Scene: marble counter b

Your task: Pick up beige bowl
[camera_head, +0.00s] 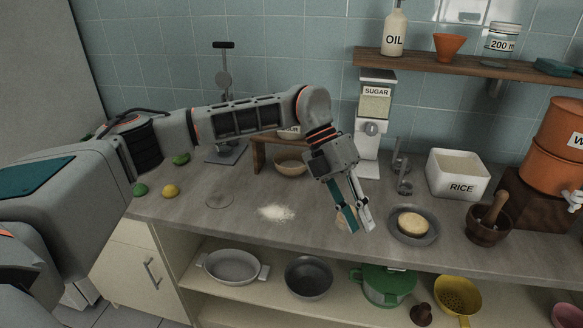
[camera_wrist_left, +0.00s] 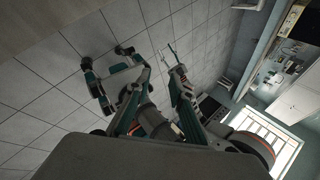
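A beige bowl (camera_head: 291,167) stands on the counter at the front of a small wooden stand, left of my left gripper. A second pale bowl (camera_head: 289,134) on the stand is mostly hidden by my left arm. My left gripper (camera_head: 357,230) points down over the counter, to the right of the beige bowl and apart from it. Its fingers look spread in the left wrist view (camera_wrist_left: 160,70), with nothing seen held between them. A beige rounded thing (camera_head: 342,222) shows partly behind its fingers; I cannot tell what it is. My right gripper is not in view.
White powder (camera_head: 276,212) lies on the counter. A plate (camera_head: 414,236) with a round bread, a mortar (camera_head: 488,225), a rice box (camera_head: 458,174) and a sugar dispenser (camera_head: 373,130) stand to the right. A lemon (camera_head: 171,191) and limes lie left. The front-left counter is fairly clear.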

